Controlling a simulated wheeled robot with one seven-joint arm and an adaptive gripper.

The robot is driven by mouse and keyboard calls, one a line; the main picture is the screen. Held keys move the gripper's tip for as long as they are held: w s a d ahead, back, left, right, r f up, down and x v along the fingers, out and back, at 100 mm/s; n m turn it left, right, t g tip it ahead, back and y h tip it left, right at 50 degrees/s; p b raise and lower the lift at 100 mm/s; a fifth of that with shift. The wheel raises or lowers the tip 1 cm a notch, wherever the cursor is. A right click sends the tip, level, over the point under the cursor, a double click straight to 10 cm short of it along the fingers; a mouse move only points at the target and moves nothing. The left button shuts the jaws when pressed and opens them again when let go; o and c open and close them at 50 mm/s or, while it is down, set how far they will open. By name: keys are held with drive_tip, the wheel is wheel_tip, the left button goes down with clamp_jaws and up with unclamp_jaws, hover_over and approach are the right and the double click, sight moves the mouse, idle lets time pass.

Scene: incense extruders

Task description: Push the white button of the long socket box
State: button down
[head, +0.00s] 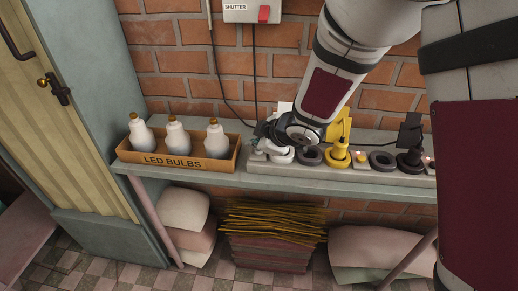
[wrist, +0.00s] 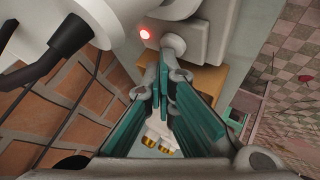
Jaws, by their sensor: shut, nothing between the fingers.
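The long socket box (head: 330,172) is pale and lies along the shelf, with white, yellow and black plugs standing on it. My gripper (head: 264,132) is at its left end, beside the white plug (head: 279,155). In the wrist view its teal fingers (wrist: 163,68) are shut and empty. A round white knob, seemingly the white button (wrist: 174,43), is just past the fingertips on the box's end (wrist: 200,38). I cannot tell whether they touch. A small red light (wrist: 144,33) glows beside it. In the head view my gripper hides the button.
A cardboard box of LED bulbs (head: 180,160) stands just left of the socket box on the narrow shelf (head: 300,183). The yellow plug (head: 340,140) and black plug (head: 410,150) stand to the right. A brick wall (head: 180,70) with hanging cables is close behind.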

sight(257, 152)
drive_tip(key=shift+r, duration=0.1)
drive_tip(key=shift+r+p, duration=0.3)
drive_tip(key=shift+p, duration=0.1)
drive_tip(key=shift+r, duration=0.1)
wheel_tip(257, 152, up, 6)
drive_tip(key=p, duration=0.6)
drive_tip(key=shift+p, duration=0.3)
drive_tip(key=shift+d, duration=0.1)
